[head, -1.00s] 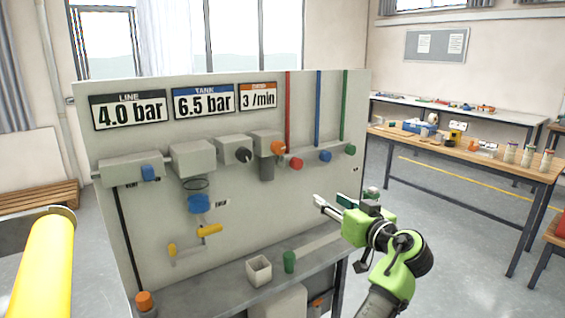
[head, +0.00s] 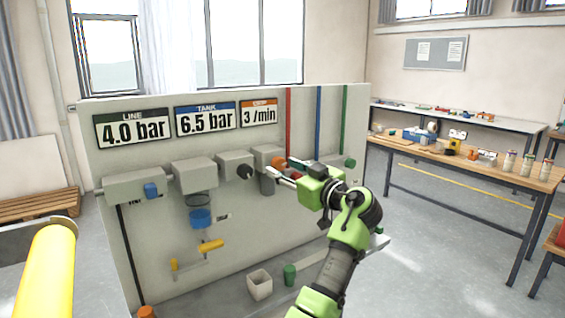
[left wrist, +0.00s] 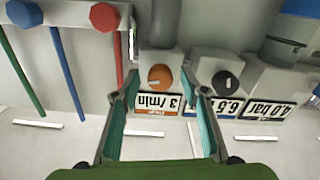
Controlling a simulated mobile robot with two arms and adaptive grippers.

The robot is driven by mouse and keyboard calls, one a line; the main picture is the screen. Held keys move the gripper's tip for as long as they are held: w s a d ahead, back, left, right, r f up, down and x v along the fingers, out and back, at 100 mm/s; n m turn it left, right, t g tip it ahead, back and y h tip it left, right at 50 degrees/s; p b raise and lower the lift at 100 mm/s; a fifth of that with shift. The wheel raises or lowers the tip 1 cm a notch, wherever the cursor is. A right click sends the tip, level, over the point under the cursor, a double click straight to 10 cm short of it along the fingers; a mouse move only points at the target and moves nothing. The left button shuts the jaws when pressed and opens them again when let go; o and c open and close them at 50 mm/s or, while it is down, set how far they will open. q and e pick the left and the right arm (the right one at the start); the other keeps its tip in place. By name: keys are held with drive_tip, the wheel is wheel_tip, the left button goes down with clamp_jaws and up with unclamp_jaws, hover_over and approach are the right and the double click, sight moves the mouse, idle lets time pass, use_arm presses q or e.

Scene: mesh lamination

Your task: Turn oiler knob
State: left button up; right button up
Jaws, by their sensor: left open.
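The orange round oiler knob (head: 278,161) sits on the front of a grey box under the 3 /min sign (head: 258,113), partly hidden behind my left gripper in the head view. My left gripper (head: 279,167) is open and reaches to the panel in front of the knob. In the left wrist view, which shows the panel upside down, the orange knob (left wrist: 159,77) appears between the two spread fingertips (left wrist: 159,92) and slightly beyond them. I cannot tell whether the fingers surround it in depth. No contact is visible. My right gripper is not in view.
A black knob (head: 246,171) is close left of the orange one. Red, blue and green pipes (head: 318,125) run to the right of the oiler. A workbench (head: 470,165) is far right.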

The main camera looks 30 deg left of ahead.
use_arm(q)
drive_tip(key=shift+x, duration=0.75)
drive_tip(key=c, duration=1.1)
